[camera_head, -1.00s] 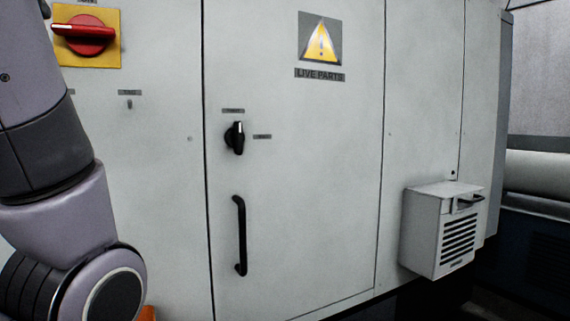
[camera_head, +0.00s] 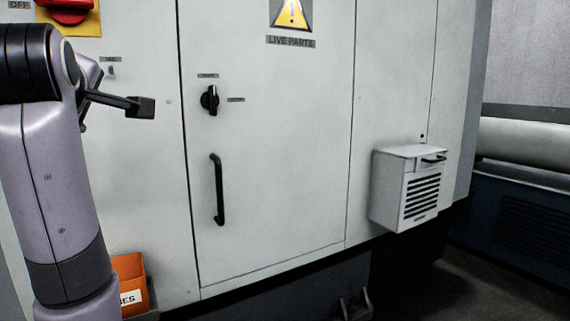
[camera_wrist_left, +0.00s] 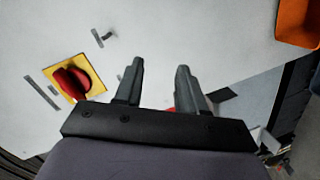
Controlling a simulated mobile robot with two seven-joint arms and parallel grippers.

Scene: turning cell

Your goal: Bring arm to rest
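My left arm comes in at the left of the head view, with its wrist raised in front of the cabinet. My left gripper (camera_wrist_left: 160,66) shows in the left wrist view with its two dark fingers spread apart and nothing between them. In the head view a dark finger (camera_head: 140,107) points right, apart from any handle or knob. The red switch (camera_wrist_left: 72,82) on its yellow plate is left of the fingers in the wrist view; in the head view it is cut off at the top left (camera_head: 68,10). My right gripper is not in view.
The grey cabinet door (camera_head: 270,180) has a black knob (camera_head: 210,100) and a black handle (camera_head: 217,190). A vented box (camera_head: 405,190) juts out at right. An orange bin (camera_head: 132,280) sits low behind my arm. Dark floor (camera_head: 470,285) lies open at lower right.

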